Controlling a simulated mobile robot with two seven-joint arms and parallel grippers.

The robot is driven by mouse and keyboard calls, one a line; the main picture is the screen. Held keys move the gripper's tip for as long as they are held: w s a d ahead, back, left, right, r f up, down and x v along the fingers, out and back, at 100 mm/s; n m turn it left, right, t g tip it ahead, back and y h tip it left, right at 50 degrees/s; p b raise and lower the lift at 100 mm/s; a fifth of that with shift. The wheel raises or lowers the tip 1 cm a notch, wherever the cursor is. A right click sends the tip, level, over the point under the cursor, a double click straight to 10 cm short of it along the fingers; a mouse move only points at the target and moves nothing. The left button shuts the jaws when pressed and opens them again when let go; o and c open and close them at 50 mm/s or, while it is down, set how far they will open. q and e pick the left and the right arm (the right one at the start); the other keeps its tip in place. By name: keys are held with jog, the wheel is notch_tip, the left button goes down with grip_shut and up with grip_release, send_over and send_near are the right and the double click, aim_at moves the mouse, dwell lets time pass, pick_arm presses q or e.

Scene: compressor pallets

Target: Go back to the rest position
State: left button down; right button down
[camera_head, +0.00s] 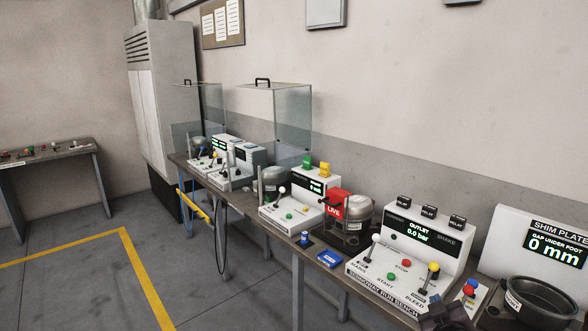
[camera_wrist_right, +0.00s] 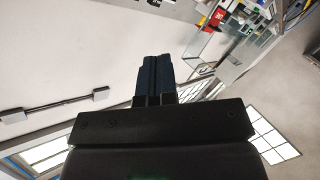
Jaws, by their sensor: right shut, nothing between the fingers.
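My left gripper is in neither view.
A long workbench (camera_head: 335,272) runs along the wall with several control panels, glass guards (camera_head: 275,125) and a compressor (camera_head: 357,218). A black bowl-like container (camera_head: 538,302) stands at the right by the shim plate panel (camera_head: 545,240). The floor (camera_head: 75,285) at left is clear.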

jog(key=s+a+f+m+g+y, duration=0.1)
jog(key=s+a+f+g, duration=0.1)
jog(key=s+f, duration=0.7)
jog(key=s+a+f+m+g+y, duration=0.2)
jog(key=s+f, duration=0.7)
jog(key=s, duration=0.8)
jog(key=shift+s+a, duration=0.35)
jog(key=shift+s, duration=0.05)
